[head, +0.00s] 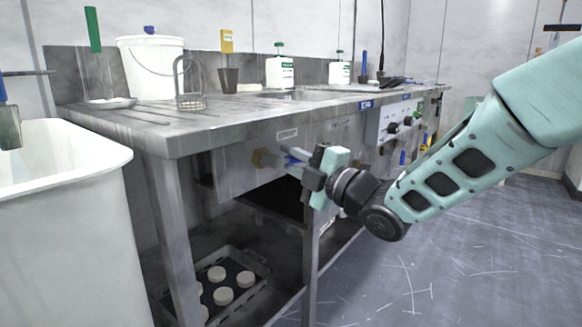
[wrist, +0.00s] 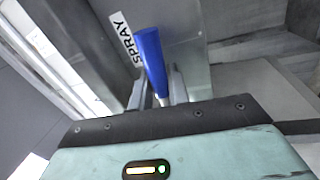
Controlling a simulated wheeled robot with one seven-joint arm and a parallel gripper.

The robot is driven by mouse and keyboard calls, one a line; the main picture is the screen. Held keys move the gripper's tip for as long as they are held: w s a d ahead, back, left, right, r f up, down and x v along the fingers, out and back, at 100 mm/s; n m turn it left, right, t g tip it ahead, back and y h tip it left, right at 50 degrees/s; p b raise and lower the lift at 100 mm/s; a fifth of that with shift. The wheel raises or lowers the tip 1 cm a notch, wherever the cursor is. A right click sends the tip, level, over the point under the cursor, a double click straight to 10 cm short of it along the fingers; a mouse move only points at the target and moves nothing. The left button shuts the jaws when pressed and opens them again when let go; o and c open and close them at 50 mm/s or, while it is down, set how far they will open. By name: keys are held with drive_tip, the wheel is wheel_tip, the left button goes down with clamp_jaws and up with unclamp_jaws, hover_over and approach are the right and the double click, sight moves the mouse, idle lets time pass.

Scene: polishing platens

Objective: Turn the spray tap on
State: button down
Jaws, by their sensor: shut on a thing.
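The spray tap has a blue lever handle (wrist: 151,58), which shows large in the wrist view beside a white label reading SPRAY (wrist: 126,38). The exact contact is partly hidden by the gripper body.
The steel bench (head: 150,140) overhangs the tap. A white bin (head: 65,235) stands at the left. A tray of round pucks (head: 258,262) lies on the low shelf. Further right is a control panel (head: 398,122) with black knobs. The floor (head: 430,265) at the right is clear.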

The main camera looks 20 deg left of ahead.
idle(0.4)
drive_tip(key=c, duration=1.4)
unclamp_jaws()
drive_tip(key=shift+d, duration=0.1)
drive_tip(key=p+v, duration=0.3)
drive_tip(key=v, duration=1.4)
drive_tip(key=shift+s+d+f, duration=0.1)
